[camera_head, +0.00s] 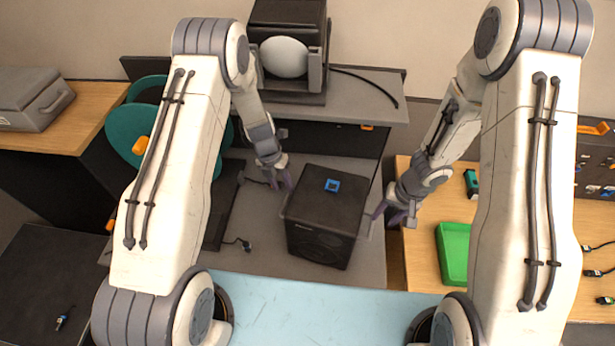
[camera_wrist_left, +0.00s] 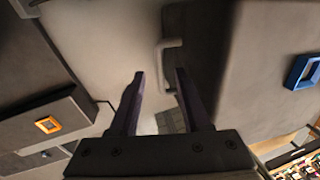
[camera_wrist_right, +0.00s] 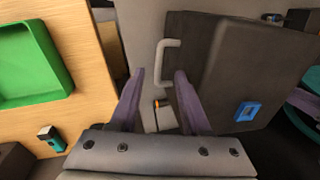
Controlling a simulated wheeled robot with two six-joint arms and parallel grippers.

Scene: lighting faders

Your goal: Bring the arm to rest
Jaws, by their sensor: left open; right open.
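My left gripper (camera_head: 282,180) is open and empty, just left of a black speaker box (camera_head: 318,245) in the head view. My right gripper (camera_head: 385,213) is open and empty, just right of the same box. The left wrist view shows the two open fingers (camera_wrist_left: 160,95) near a pale handle on the box's side (camera_wrist_left: 172,50). The right wrist view shows the open fingers (camera_wrist_right: 160,95) near a like handle (camera_wrist_right: 162,62). Neither gripper appears to hold a handle. A small blue square frame (camera_head: 332,185) lies on top of the box.
A green tray (camera_head: 453,254) and a teal item (camera_head: 471,183) lie on the wooden table at right. A grey case (camera_head: 32,98) stands at far left. Behind the box is a grey shelf (camera_head: 375,88) carrying a dark device with a pale oval (camera_head: 284,57).

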